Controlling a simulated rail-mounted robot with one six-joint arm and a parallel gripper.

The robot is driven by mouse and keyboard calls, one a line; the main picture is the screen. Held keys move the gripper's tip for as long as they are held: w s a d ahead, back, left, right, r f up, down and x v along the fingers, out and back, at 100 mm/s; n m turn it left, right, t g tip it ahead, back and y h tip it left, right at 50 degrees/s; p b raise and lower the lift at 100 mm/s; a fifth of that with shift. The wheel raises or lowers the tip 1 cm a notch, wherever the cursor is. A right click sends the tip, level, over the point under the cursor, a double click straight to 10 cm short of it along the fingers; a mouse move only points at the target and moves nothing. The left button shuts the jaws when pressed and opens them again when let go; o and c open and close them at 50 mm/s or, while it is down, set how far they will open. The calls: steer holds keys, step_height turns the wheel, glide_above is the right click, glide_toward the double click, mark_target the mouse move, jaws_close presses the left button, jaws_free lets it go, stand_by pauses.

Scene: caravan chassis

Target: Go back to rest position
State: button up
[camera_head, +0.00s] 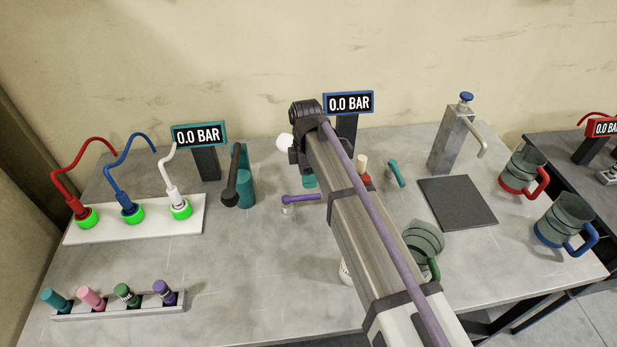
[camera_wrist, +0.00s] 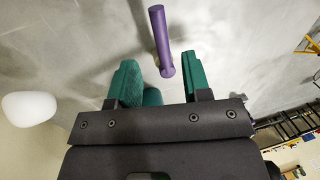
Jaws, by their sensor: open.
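My arm reaches away from the camera across the grey table (camera_head: 270,270) in the head view. My gripper, at the arm's far end, is mostly hidden behind the arm there. In the wrist view my gripper (camera_wrist: 160,62) shows two green fingers spread apart. A purple handle (camera_wrist: 161,38) shows in the gap between them, and neither finger touches it in the picture. It also appears in the head view as a purple lever (camera_head: 300,198) left of my arm. A dark green textured surface shows beside the left finger; I cannot tell what it is.
A white panel (camera_head: 125,228) with plugged hoses and a rack (camera_head: 118,312) of coloured cylinders are at left. A dark-handled teal fixture (camera_head: 240,185) stands near the arm. At right are a green-handled jug (camera_head: 425,240), dark mat (camera_head: 457,203), dispenser (camera_head: 450,140), red mug (camera_head: 520,172) and blue mug (camera_head: 562,222).

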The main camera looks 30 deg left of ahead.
steer(key=r+p, duration=0.2)
steer(key=r, duration=0.1)
steer(key=r+p, duration=0.1)
steer(key=r, duration=0.1)
steer(key=shift+w+a, duration=0.3)
steer(key=shift+w, duration=0.05)
steer(key=s+d+m, duration=0.2)
steer(key=d+m, duration=1.1)
steer(key=d, duration=1.3)
steer(key=s+d+m+t+y, duration=0.1)
steer(key=d+m, duration=1.2)
steer(key=d, duration=1.4)
steer(key=shift+s+d+f+t, duration=0.15)
steer(key=shift+s+d+t, duration=0.15)
steer(key=shift+s, duration=0.15)
